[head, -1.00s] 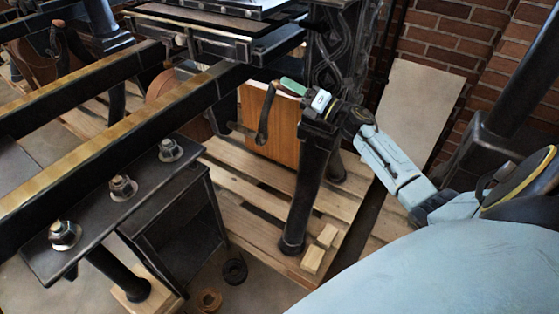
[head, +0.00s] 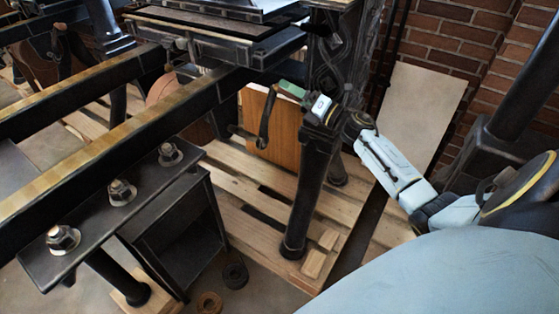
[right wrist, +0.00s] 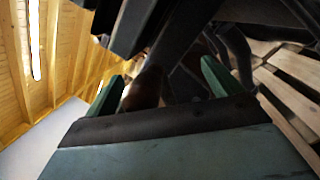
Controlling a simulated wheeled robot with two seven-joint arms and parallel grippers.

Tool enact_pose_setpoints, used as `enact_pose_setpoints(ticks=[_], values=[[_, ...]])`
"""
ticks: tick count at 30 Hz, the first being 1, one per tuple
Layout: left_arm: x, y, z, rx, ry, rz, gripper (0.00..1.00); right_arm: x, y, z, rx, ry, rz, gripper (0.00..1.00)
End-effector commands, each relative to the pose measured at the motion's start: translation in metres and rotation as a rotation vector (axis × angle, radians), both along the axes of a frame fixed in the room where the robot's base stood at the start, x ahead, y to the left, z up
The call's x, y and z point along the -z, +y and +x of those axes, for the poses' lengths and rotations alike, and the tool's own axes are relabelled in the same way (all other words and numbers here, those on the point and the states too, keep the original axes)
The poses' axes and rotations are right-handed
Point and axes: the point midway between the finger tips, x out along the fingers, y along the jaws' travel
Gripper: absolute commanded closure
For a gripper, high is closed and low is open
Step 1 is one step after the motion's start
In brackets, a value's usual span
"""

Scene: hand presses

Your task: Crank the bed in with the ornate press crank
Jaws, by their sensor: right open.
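The black press crank (head: 265,118) hangs from the press at the centre of the head view. Its arm runs from a low shaft up to a bend beside my right gripper (head: 289,90). One green finger shows there, at the crank's upper end. In the right wrist view my right gripper (right wrist: 160,80) has its green fingers apart. A brown rounded grip (right wrist: 145,90) lies between them, closer to the left finger; it looks like the crank's handle. The press bed (head: 215,40) is at the top of the head view, above the dark rails (head: 110,145). My left gripper is out of view.
A dark press leg (head: 310,190) stands on a wooden pallet (head: 250,215) just below my right gripper. A wooden panel (head: 283,130) is behind the crank. A pale board (head: 420,105) leans on the brick wall (head: 450,30) at right. A bolted plate (head: 95,220) fills the lower left.

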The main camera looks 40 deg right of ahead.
Motion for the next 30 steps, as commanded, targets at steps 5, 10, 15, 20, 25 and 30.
enact_pose_setpoints(ticks=[5, 10, 15, 20, 25, 30], values=[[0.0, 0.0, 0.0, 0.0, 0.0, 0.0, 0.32, -0.001, 0.0, 0.0, -0.001, -0.003, 0.001, 0.09], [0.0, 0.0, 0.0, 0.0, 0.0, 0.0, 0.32, 0.001, -0.002, -0.007, -0.002, -0.002, 0.001, 0.09], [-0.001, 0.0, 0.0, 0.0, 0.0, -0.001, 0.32, 0.003, -0.006, -0.019, -0.003, -0.003, 0.0, 0.09], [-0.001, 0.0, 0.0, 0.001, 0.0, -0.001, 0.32, 0.006, -0.01, -0.031, -0.003, -0.004, 0.001, 0.09], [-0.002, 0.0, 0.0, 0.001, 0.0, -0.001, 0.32, 0.009, -0.015, -0.044, -0.002, -0.004, 0.001, 0.09], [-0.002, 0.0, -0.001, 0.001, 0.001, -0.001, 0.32, 0.012, -0.019, -0.056, -0.003, -0.003, -0.001, 0.09]])
